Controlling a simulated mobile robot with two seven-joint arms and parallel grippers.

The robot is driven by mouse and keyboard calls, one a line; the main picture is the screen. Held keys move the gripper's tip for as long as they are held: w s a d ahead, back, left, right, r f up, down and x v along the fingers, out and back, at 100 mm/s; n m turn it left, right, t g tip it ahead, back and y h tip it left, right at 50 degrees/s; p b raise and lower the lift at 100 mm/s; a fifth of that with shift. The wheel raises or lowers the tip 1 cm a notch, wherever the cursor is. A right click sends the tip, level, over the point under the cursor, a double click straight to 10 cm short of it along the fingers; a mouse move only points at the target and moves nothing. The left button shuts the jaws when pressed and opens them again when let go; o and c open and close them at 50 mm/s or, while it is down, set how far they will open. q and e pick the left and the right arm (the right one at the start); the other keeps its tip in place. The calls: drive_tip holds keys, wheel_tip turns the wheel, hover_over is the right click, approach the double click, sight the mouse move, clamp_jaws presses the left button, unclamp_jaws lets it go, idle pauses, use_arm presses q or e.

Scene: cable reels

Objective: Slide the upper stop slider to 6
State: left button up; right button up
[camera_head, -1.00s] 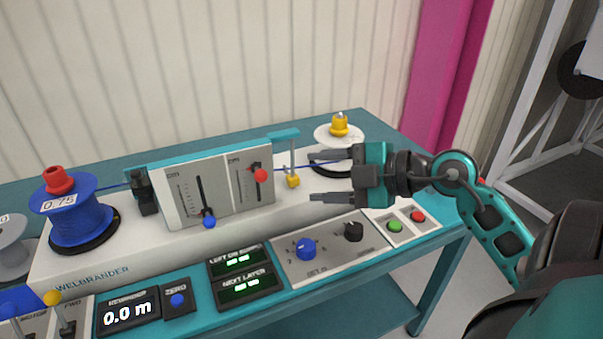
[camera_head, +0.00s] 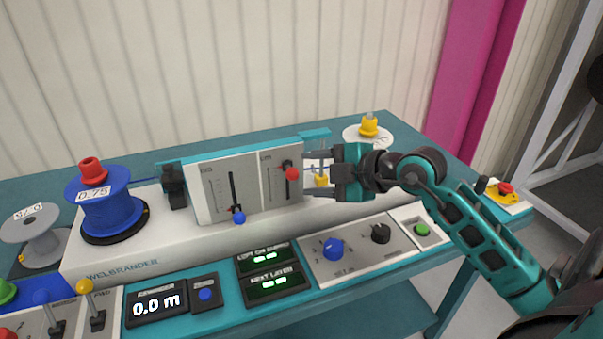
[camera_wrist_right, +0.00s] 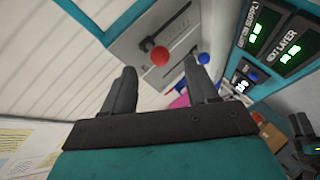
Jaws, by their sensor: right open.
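The upright grey panel (camera_head: 207,203) has two slotted scales. The right slider has a red knob (camera_head: 292,174), high on its slot; the left slider has a blue knob (camera_head: 239,217) near the bottom of its slot. I cannot read which is the upper stop or the scale numbers. My right gripper (camera_head: 310,175) is open, just right of the red knob, its fingers pointing left towards it. In the right wrist view the red knob (camera_wrist_right: 161,57) appears between the open fingertips (camera_wrist_right: 160,70), with nothing gripped. The blue knob (camera_wrist_right: 204,58) shows beyond the right finger.
A blue reel (camera_head: 107,212) stands left of the panel, and a yellow-topped spindle (camera_head: 369,127) behind right. Dials, including a blue one (camera_head: 333,247), and displays (camera_head: 275,284) line the front.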

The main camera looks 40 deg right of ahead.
sight(297, 174)
drive_tip(key=shift+x, duration=2)
